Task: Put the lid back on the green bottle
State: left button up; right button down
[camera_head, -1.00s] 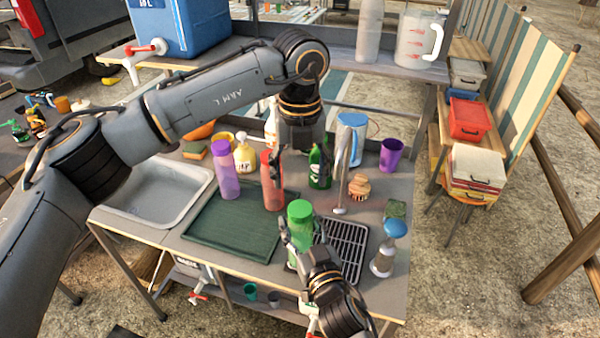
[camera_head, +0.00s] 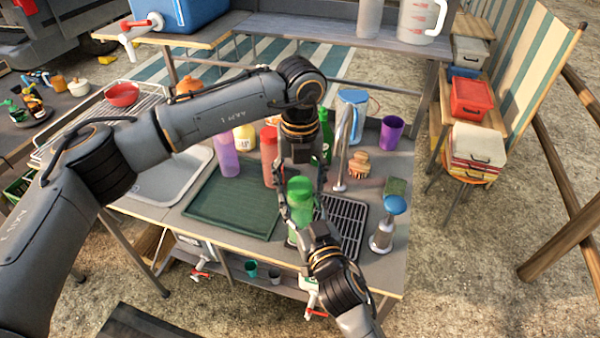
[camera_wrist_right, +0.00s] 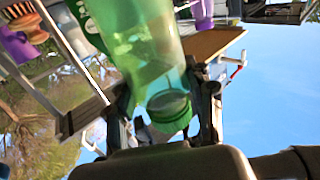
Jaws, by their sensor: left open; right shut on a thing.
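The green bottle (camera_head: 299,213) is upright above the front of the counter, held by my right gripper (camera_head: 303,220). Its top (camera_head: 300,185) is bright green in the head view; I cannot tell whether this is a separate lid or how it sits. In the right wrist view the translucent bottle (camera_wrist_right: 145,50) is between my fingers, with a darker green ring at its near end. My left gripper (camera_head: 300,178) is open, pointing down directly over the bottle's top. Its fingers are partly hidden and seem to reach down beside the top; contact is unclear.
A purple bottle (camera_head: 226,157) and red bottle (camera_head: 269,158) stand left of the grippers. A dark green bottle (camera_head: 327,140), tap (camera_head: 343,155) and brush (camera_head: 359,165) are behind them.

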pick_arm(q)
jog(key=c, duration=1.2)
jog(key=m, duration=0.4)
jog(key=shift+c, duration=0.2)
jog(key=m, duration=1.4)
jog(key=shift+m, duration=0.4)
jog(key=o, duration=1.4)
